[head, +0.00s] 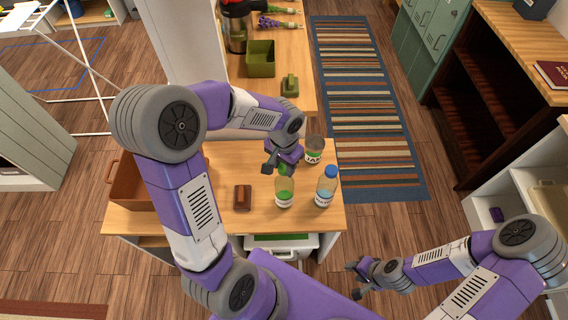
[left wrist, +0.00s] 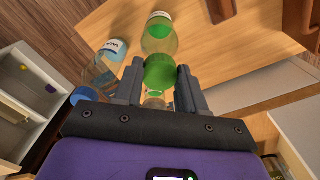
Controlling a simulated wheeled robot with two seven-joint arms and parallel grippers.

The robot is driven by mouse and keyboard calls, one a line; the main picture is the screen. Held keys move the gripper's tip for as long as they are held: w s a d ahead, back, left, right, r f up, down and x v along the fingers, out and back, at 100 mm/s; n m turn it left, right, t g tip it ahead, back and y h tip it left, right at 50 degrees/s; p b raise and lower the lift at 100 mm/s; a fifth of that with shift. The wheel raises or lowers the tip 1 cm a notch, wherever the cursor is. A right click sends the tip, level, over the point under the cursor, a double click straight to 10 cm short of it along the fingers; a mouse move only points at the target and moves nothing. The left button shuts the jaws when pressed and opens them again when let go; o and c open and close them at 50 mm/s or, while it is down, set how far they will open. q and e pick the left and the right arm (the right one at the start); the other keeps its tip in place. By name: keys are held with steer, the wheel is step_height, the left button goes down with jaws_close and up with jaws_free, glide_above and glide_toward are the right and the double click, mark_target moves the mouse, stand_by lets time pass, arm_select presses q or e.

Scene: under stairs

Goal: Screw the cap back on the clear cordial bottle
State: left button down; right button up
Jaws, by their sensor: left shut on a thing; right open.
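The clear cordial bottle (head: 284,192) stands upright near the front of the wooden table, with a green and white label. It also shows in the left wrist view (left wrist: 157,42). My left gripper (head: 278,166) is above it, shut on the green cap (left wrist: 160,71), which sits between the fingertips at the bottle's top. I cannot tell whether the cap touches the neck or is threaded on. My right gripper (head: 360,274) is open and empty, off the table's front right corner.
A blue-capped water bottle (head: 326,188) stands close right of the cordial bottle. A jam jar (head: 314,149) is behind them. A brown block-like object (head: 243,197) lies to the left, and a brown box (head: 130,190) stands at the table's left end.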

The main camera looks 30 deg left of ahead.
arm_select(q)
steer(key=shift+f, duration=0.2)
steer(key=shift+f+b, duration=0.35)
steer(key=shift+b, duration=0.1)
steer(key=shift+f+b, duration=0.45)
steer(key=shift+f, duration=0.1)
